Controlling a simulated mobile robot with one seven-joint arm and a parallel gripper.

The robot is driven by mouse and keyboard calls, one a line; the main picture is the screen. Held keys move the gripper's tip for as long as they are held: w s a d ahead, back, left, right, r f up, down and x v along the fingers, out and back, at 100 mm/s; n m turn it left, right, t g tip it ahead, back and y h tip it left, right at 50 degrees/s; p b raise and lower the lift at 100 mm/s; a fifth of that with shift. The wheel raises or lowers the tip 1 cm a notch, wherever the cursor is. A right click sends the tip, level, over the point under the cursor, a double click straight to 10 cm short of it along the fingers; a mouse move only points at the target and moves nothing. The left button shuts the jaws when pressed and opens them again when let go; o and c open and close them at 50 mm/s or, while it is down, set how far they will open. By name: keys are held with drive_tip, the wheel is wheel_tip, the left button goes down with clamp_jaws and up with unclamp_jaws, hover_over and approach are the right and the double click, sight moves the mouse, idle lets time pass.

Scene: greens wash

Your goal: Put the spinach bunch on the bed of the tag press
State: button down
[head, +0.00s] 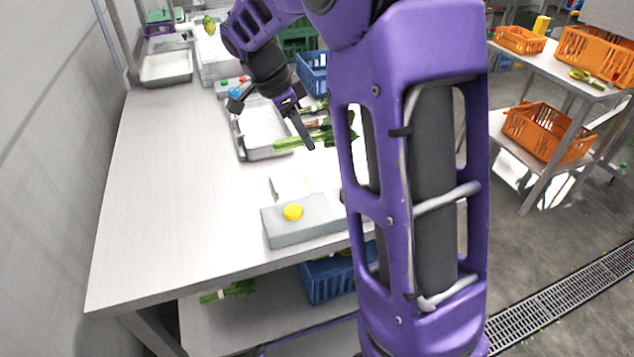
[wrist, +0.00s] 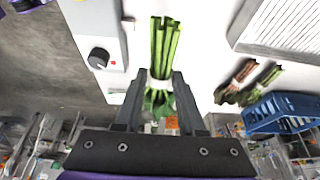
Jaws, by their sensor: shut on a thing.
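The spinach bunch, green stems with a white tie and leaves, is between the fingers of my gripper (wrist: 158,100) in the wrist view. Its stems (wrist: 165,45) point up the picture. In the head view the bunch (head: 290,143) is held at my gripper (head: 303,135), in front of the draining tray, partly hidden by my arm. The tag press (head: 315,226) is a grey box with a yellow button near the counter's front edge, with a pale bed (head: 289,186) behind it. A grey housing with a black knob (wrist: 98,57), probably the press, lies left of the bunch in the wrist view.
A draining tray (head: 241,143) stands behind the press; its ribbed surface also shows in the wrist view (wrist: 280,28). The steel counter (head: 170,190) is clear on the left. Orange crates (head: 548,130) stand right.

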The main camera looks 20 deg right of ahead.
sight(284, 139)
wheel_tip(284, 139, down, 10)
drive_tip(key=shift+s+r+b, duration=0.1)
drive_tip(key=shift+b, duration=0.6)
drive_tip(key=shift+f, duration=0.25)
drive_tip(key=c, duration=0.5)
unclamp_jaws()
drive_tip(key=shift+r, duration=0.15)
drive_tip(key=shift+r, duration=0.25)
drive_tip(key=p+v, duration=0.1)
drive_tip(key=v, duration=1)
drive_tip(key=shift+a+r+p, duration=0.15)
drive_tip(key=shift+r+p, duration=0.15)
drive_tip(key=shift+r, duration=0.05)
